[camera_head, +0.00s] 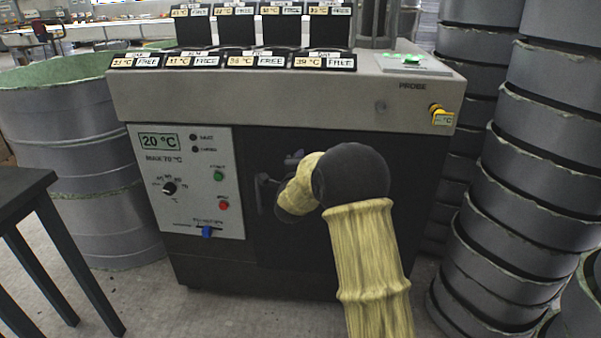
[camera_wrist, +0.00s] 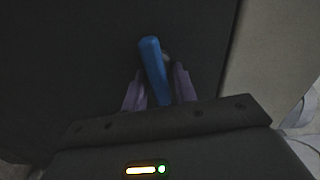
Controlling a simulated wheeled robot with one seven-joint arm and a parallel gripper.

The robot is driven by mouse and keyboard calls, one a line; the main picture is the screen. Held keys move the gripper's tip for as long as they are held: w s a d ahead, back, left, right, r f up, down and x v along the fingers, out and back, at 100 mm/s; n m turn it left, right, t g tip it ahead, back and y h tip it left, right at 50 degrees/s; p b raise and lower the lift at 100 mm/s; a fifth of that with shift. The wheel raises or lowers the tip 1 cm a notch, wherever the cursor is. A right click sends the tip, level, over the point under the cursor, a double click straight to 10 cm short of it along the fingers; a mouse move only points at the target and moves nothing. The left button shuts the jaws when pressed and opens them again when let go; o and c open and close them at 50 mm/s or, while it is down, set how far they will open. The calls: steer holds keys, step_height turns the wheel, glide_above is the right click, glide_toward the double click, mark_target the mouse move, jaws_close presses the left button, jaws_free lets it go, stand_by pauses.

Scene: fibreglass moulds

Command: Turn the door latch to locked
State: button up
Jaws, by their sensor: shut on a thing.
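The door latch, a blue lever (camera_wrist: 151,52), shows in the wrist view against a dark door panel, tilted slightly with its top to the left. My gripper's (camera_wrist: 159,72) two purple fingers stand on either side of the lever and are shut on it. In the head view the dark door (camera_head: 275,240) is on the cabinet front. My arm reaches to it, and my gripper is mostly hidden behind the wrist; the lever cannot be made out there.
A control panel (camera_head: 188,185) with a dial, green and red buttons and a blue slider (camera_head: 207,231) is left of the door. Stacked grey moulds (camera_head: 540,130) stand close on the right, large drums (camera_head: 85,150) on the left. A dark table (camera_head: 22,195) is at front left.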

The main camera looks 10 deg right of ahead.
steer(key=shift+f+m+b, duration=0.15)
steer(key=shift+m+b, duration=0.55)
steer(key=shift+m, duration=0.1)
steer(key=o, duration=0.7)
steer(key=p+v, duration=0.2)
steer(key=v, duration=1.5)
steer(key=shift+s, duration=0.2)
